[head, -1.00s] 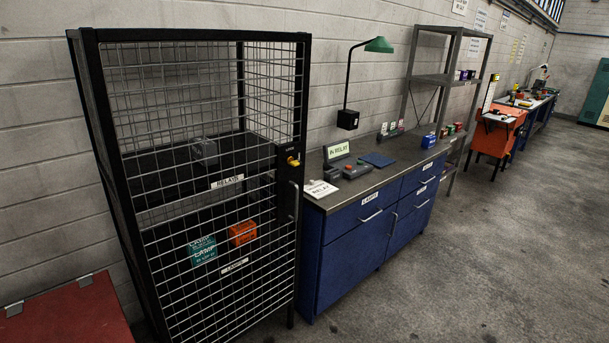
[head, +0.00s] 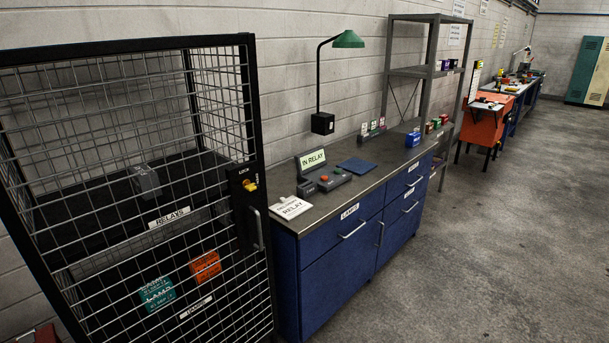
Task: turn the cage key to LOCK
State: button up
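The wire cage (head: 253,110) stands at the left in the head view, with a black frame and a mesh door that looks shut. The yellow cage key (head: 249,185) sits on a black lock plate on the door's right upright, with a LOCK label above it. The key's exact angle is too small to tell. A grey door handle (head: 257,230) is below the key. Behind the mesh, a grey relay (head: 145,181) is on the RELAYS shelf, and a teal box (head: 157,293) and an orange box (head: 206,267) are on the shelf below. My gripper is not in view.
A blue workbench (head: 335,262) stands right of the cage, with an IN RELAY device (head: 322,172), a clipboard (head: 290,207) and a green lamp (head: 347,40). A grey shelf rack and an orange cart (head: 485,122) stand farther back. The concrete floor (head: 500,240) at the right is clear.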

aim_at(250, 188)
jog(key=z, duration=0.1)
jog(key=i, duration=1)
jog(key=u, duration=0.6)
jog(key=i, duration=0.5)
jog(key=u, duration=0.5)
